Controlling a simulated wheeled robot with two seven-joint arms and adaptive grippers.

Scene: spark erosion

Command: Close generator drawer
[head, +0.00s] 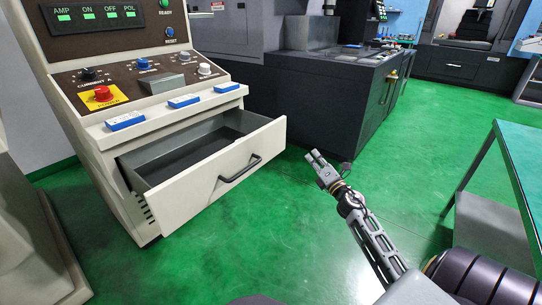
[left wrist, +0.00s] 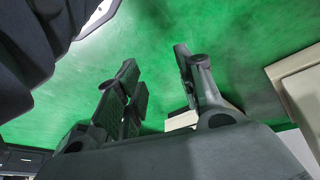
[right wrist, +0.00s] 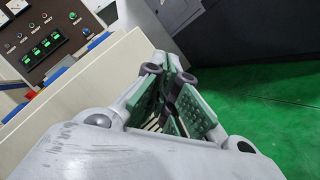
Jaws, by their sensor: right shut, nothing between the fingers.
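The generator drawer (head: 208,190) is pulled out of the cream cabinet, tilting slightly in the head view. Its dark inside looks empty. A black bar handle (head: 240,169) is on its front. My right gripper (head: 316,158) is in front of the drawer, to the right of the handle and apart from it. Its fingers are shut with nothing between them, and in the right wrist view the gripper (right wrist: 172,65) shows against a cream panel. My left gripper (left wrist: 155,65) is open and empty over green floor, out of the head view.
The generator cabinet (head: 108,160) carries knobs, a red button (head: 103,93) and several blue-white blocks on its ledge. A dark machine base (head: 325,105) stands behind. A green-topped table (head: 522,155) is at the right. Green floor between is clear.

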